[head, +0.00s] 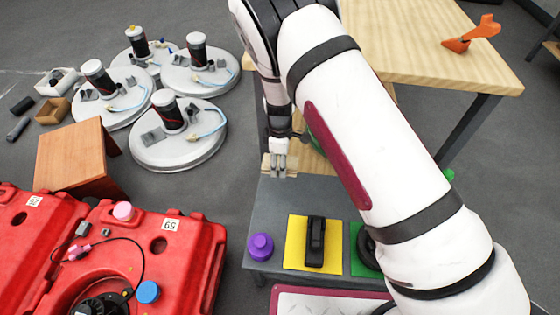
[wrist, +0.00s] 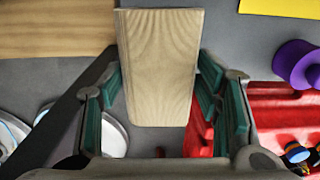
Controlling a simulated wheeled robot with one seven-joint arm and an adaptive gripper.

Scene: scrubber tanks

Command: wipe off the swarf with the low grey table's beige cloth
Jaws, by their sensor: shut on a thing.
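My gripper (head: 279,170) is at the far left edge of the low grey table (head: 275,205). It is shut on the beige cloth (wrist: 157,65), which looks like a stiff, flat folded pad between the fingers in the wrist view. In the head view only a small pale part of the cloth (head: 266,165) shows beside the fingers. I cannot tell whether the cloth touches the table. I cannot make out any swarf in either view.
Red cases (head: 195,250) stand left. A wooden table (head: 420,50) stands behind, with an orange object (head: 472,36). Round white tanks (head: 180,150) stand back left.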

